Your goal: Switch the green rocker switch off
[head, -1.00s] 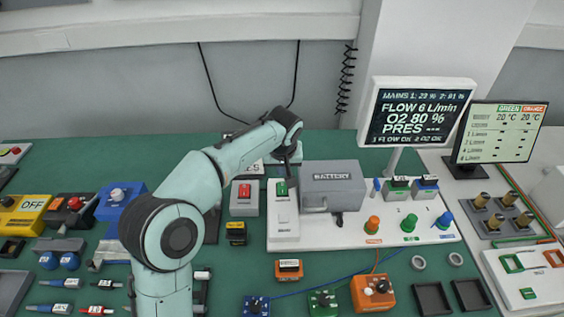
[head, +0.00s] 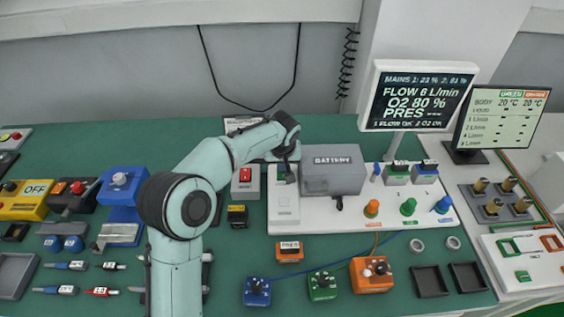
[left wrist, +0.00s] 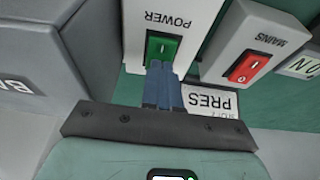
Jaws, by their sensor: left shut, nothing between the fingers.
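The green rocker switch (left wrist: 163,46) sits on a white housing marked POWER in the left wrist view. In the head view my left gripper (head: 287,177) covers it, beside the grey battery box (head: 333,172). My left gripper is shut and empty. Its blue fingertips (left wrist: 162,76) are at the lower edge of the green rocker in the left wrist view and overlap it. I cannot tell whether they press on it. My right gripper is not in view.
A red rocker switch marked MAINS (left wrist: 248,67) is close beside the green one; it also shows in the head view (head: 245,174). A label card PRES (left wrist: 210,100) lies near. Coloured knobs and a monitor (head: 419,97) stand to the right.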

